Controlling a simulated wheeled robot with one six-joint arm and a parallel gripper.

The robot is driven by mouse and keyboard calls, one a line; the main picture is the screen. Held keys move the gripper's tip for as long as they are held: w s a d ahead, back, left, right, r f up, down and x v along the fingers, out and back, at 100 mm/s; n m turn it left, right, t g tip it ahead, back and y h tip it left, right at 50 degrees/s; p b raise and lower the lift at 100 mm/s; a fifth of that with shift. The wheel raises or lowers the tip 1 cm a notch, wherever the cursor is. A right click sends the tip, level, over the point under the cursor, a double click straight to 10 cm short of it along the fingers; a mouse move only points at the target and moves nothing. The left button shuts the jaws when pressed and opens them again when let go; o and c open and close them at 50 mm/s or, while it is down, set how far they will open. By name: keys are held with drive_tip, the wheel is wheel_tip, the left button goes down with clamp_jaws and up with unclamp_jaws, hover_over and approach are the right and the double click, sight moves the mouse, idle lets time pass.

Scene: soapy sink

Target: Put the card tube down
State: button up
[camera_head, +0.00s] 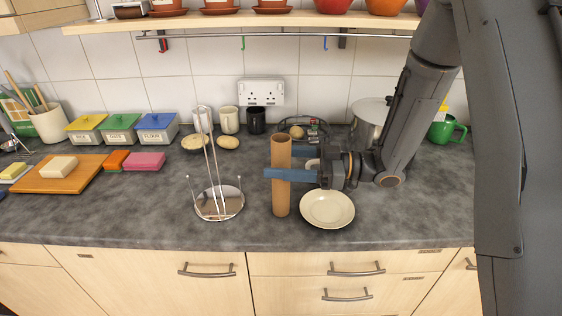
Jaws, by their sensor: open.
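The card tube (281,195) is a tall brown cylinder. It stands upright on the grey worktop near the front edge, between the metal stand and the white plate. My gripper (284,174) comes from the right, with its blue fingers level at the upper half of the tube. One finger crosses in front of the tube, and the other seems to lie behind it, mostly hidden. The jaws are open around the tube. I cannot tell whether a finger touches it.
A metal stand with upright rods (219,204) is close on the left. A white plate (327,209) lies just right of the tube. A wire basket (304,127), a black mug (256,120) and a metal pot (369,115) stand behind. The worktop (130,207) is clear at front left.

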drive_tip(key=shift+r, duration=0.1)
drive_tip(key=shift+d+r, duration=0.1)
drive_tip(key=shift+d, duration=0.05)
drive_tip(key=d+b, duration=0.4)
drive_tip(key=d, duration=0.7)
drive_tip(key=shift+s+d, duration=0.2)
drive_tip(key=shift+d, duration=0.15)
